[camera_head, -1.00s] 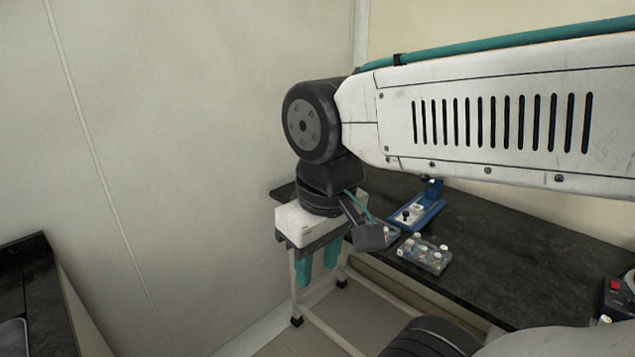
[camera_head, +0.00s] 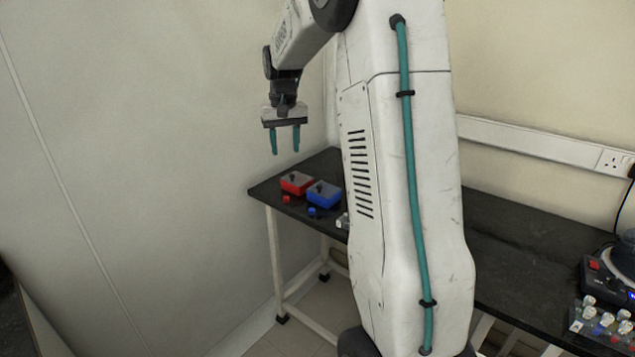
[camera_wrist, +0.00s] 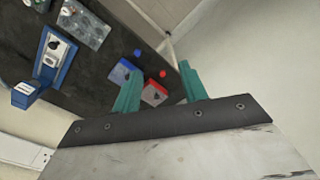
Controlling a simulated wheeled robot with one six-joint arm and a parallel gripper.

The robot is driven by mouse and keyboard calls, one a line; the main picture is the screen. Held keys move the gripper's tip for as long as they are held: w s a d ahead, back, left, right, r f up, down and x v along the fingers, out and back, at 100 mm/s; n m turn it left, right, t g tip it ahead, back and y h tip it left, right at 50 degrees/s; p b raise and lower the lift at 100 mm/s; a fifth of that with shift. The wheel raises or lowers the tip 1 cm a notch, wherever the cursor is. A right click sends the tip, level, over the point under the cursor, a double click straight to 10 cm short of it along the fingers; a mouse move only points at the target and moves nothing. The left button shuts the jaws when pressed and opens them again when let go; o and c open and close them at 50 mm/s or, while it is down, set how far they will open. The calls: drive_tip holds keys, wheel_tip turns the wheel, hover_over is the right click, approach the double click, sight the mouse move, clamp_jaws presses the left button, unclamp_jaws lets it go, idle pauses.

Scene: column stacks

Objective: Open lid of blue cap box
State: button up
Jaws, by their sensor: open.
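The blue box (camera_head: 323,196) stands near the far left end of the black bench, with a grey top and a dark knob; its lid appears to be on. It also shows in the wrist view (camera_wrist: 120,75), partly behind a finger. A loose blue cap (camera_head: 311,211) lies just in front of it; the wrist view shows the cap too (camera_wrist: 137,53). My gripper (camera_head: 286,153) hangs with teal fingers down, open and empty, above and left of the boxes. In the wrist view my gripper (camera_wrist: 160,70) has its fingers spread apart.
A similar red box (camera_head: 296,184) stands left of the blue box, with a red cap (camera_head: 286,199) before it. A wall is left of the bench end.

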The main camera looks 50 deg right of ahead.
drive_tip(key=m, duration=0.2)
hover_over(319, 186)
wheel_tip(319, 186, down, 12)
wheel_tip(319, 186, down, 8)
drive_tip(key=shift+d+r, duration=0.15)
drive_tip(key=shift+r, duration=0.1)
drive_tip(key=shift+f, duration=0.45)
drive_tip(key=shift+c, duration=0.3)
drive_tip(key=shift+w, duration=0.1)
clamp_jaws()
